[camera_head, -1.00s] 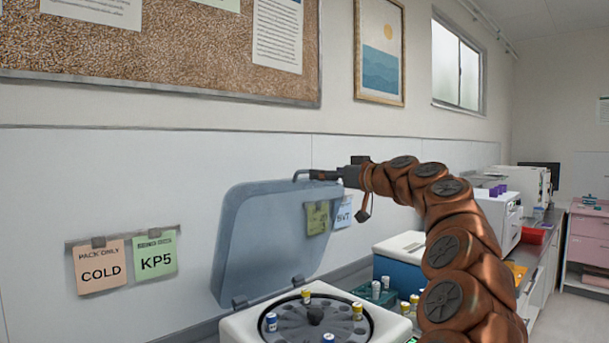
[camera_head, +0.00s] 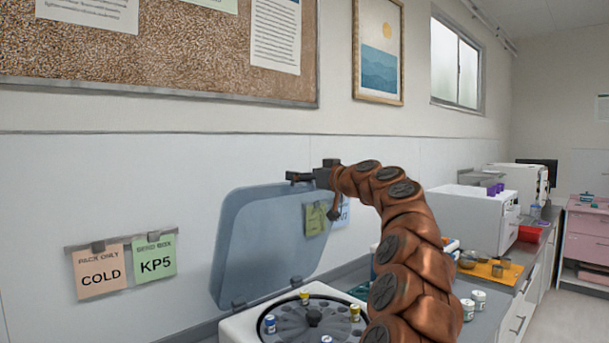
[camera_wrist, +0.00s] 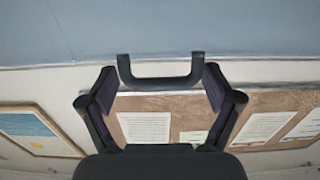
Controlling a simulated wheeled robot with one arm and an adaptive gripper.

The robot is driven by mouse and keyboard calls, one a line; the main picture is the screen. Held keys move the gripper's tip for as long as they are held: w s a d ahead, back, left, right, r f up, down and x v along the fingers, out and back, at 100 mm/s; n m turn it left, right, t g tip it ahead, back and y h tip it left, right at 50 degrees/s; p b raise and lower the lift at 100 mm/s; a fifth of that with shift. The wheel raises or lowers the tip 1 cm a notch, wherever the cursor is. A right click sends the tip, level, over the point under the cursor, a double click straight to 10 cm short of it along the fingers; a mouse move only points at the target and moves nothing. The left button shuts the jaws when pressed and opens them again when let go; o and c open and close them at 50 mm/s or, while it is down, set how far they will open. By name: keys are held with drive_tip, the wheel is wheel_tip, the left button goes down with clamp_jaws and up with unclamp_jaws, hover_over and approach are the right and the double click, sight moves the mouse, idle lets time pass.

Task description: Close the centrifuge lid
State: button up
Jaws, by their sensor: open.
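The centrifuge (camera_head: 237,327) stands at the bottom of the head view, its rotor uncovered with several capped tubes in it. Its blue-grey lid (camera_head: 258,240) stands raised, tilted back toward the wall on hinges at its lower edge. My gripper (camera_head: 297,177) is at the lid's top edge. In the wrist view the lid (camera_wrist: 160,30) fills the top, and its dark bar handle (camera_wrist: 160,82) lies between the spread fingers of my gripper (camera_wrist: 160,76). The fingers look open, one at each side of the handle. Whether they touch it, I cannot tell.
Tubes (camera_head: 304,298) stand up from the rotor (camera_head: 315,318). White jars (camera_head: 478,298), a yellow mat (camera_head: 489,268) and a white machine (camera_head: 470,215) are on the counter at right. The wall with hanging notes (camera_head: 155,258) is close behind the lid.

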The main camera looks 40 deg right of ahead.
drive_tip(key=shift+c, duration=0.2)
drive_tip(key=c, duration=1.3)
drive_tip(key=shift+c, duration=0.4)
drive_tip(key=shift+s+f+b, duration=0.15)
drive_tip(key=shift+b, duration=0.15)
